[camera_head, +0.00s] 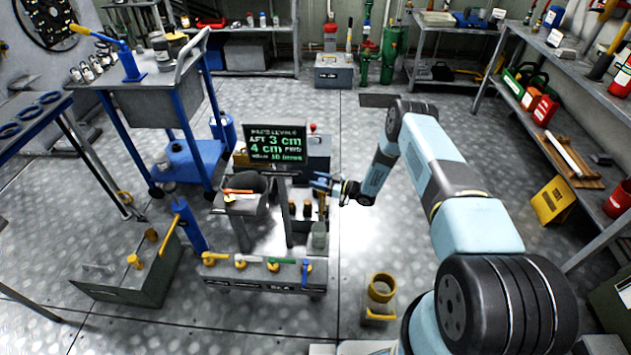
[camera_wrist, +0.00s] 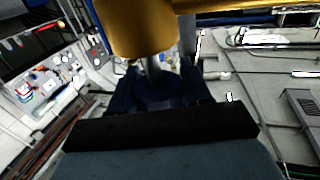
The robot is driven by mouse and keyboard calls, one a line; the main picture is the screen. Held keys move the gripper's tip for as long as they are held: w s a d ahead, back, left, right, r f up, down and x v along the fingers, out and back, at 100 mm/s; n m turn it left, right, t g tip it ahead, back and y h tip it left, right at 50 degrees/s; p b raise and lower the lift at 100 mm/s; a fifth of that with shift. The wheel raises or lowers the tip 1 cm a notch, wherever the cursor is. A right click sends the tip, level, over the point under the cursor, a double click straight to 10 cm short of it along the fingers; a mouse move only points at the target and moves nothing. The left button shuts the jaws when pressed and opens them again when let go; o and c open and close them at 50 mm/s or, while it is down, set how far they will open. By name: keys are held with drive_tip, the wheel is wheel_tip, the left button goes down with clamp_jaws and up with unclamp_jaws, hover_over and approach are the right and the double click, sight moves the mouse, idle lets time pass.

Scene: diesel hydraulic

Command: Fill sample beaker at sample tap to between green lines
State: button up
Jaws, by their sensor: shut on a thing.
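My gripper (camera_head: 324,185) is at the right side of the small stand in the middle of the head view. In the wrist view my gripper (camera_wrist: 160,92) is shut on a small part below a gold cylinder (camera_wrist: 135,30); the part is mostly hidden between the dark fingers, and it looks like the tap's handle. A small grey-green translucent cup, which looks like the sample beaker (camera_head: 319,237), stands low below my gripper, beside the stand. Its green lines and liquid level are too small to tell.
A dark screen (camera_head: 275,147) with green and white text stands behind the stand. A grey box with coloured valve handles (camera_head: 264,273) lies in front. A yellow ring-topped holder (camera_head: 381,290) is on the floor nearby. A blue cart (camera_head: 150,95) stands left.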

drive_tip(key=shift+d+f+g, duration=0.15)
drive_tip(key=shift+d+g, duration=0.05)
drive_tip(key=shift+g, duration=0.1)
drive_tip(key=o, duration=0.8)
drive_tip(key=shift+c, duration=0.2)
drive_tip(key=shift+o, duration=1)
drive_tip(key=shift+a, duration=0.1)
drive_tip(key=v, duration=1.4)
drive_tip(key=shift+f, duration=0.15)
